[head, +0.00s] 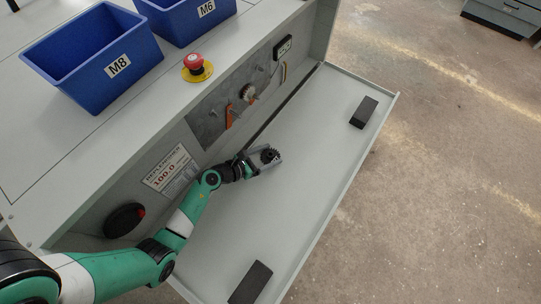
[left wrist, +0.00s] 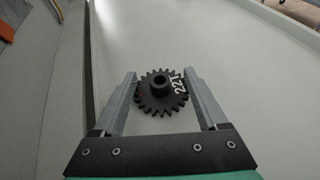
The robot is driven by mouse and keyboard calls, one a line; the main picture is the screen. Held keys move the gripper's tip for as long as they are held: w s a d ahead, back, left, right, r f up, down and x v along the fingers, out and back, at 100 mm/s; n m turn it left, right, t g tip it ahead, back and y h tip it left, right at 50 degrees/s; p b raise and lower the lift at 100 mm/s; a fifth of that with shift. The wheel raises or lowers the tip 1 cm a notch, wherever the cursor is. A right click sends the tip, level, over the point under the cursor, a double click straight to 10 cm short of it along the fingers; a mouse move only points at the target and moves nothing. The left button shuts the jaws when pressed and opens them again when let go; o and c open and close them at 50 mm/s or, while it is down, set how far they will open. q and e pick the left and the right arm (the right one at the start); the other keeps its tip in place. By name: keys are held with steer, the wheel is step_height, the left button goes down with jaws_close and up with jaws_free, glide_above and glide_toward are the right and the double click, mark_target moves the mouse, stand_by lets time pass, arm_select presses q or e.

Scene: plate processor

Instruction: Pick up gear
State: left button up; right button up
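The gear (left wrist: 161,90) is black and toothed, with a raised hub and a white "22T" mark. In the left wrist view it shows between the two fingers of my left gripper (left wrist: 160,78), a little back from their tips. The fingers are apart, and their inner edges line up with the teeth on both sides. I cannot tell whether they touch the gear. In the head view the left gripper (head: 266,162) is low over the grey tray, with the gear (head: 270,155) at its fingers. My right gripper is not in view.
The tray (head: 315,150) has a raised rim and carries a dark block (head: 364,112) at the far end and another (head: 250,283) at the near end. The machine's front panel, with an orange lever (head: 229,117), rises to the left. Blue bins (head: 92,55) and a red button (head: 194,61) stand on top.

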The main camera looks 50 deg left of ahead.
mark_target(269, 157)
arm_select(q)
steer(key=shift+f, duration=0.1)
steer(key=c, duration=1)
jaws_close()
steer(key=shift+f, duration=0.1)
steer(key=r+p, duration=0.2)
steer(key=r, duration=0.1)
steer(key=r+p, duration=0.1)
steer(key=p, duration=0.1)
steer(key=shift+s+d+r, duration=0.25)
steer(key=shift+r, duration=0.1)
steer(key=s+d+r+p, duration=0.6)
steer(key=d+r+p, duration=0.2)
steer(key=d+p, duration=0.3)
steer(key=p, duration=0.3)
steer(key=shift+s+d+r, duration=0.3)
steer(key=shift+d+r, duration=0.05)
